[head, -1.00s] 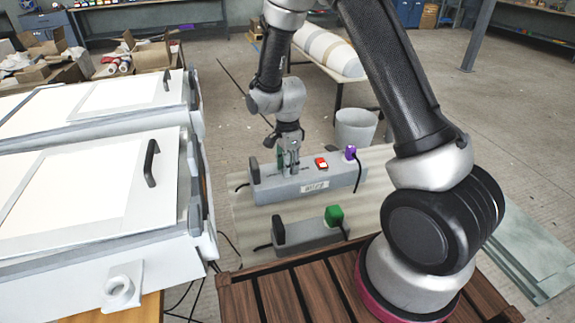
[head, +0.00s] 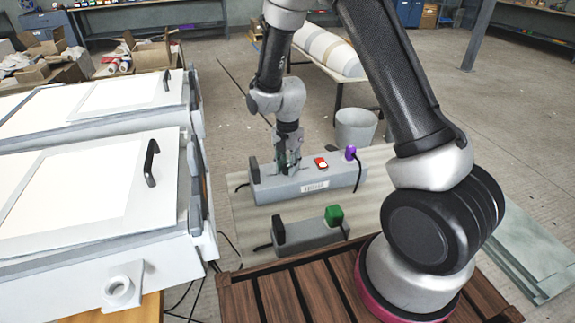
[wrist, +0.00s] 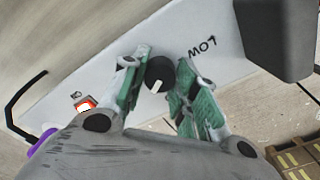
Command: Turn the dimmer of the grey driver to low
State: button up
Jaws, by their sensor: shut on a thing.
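The grey driver (head: 335,179) is a long light grey box on a pale mat, with a red switch (head: 321,163) and a purple plug (head: 350,153) on its right part. Its dimmer is a round black knob (wrist: 160,70) with a white pointer mark. The mark faces the bottom of the wrist view, away from the word LOW (wrist: 202,47), which is printed to the knob's right. My gripper (head: 287,172) is down at the driver's top. In the wrist view, its green-padded fingers (wrist: 162,76) stand on both sides of the knob, shut on it. The head view hides the knob.
A smaller, darker grey box (head: 305,236) with a green plug (head: 333,215) lies nearer. White moulds with black handles (head: 151,163) stand at left. A bucket (head: 356,127) is behind the driver. A black block (wrist: 275,35) rises near LOW.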

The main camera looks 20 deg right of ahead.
jog(key=n, duration=1.4)
jog(key=shift+n, duration=0.3)
jog(key=n, duration=0.3)
jog(key=shift+n, duration=0.3)
jog(key=n, duration=0.3)
jog(key=shift+n, duration=0.4)
jog(key=n, duration=0.4)
jog(key=shift+n, duration=1.7)
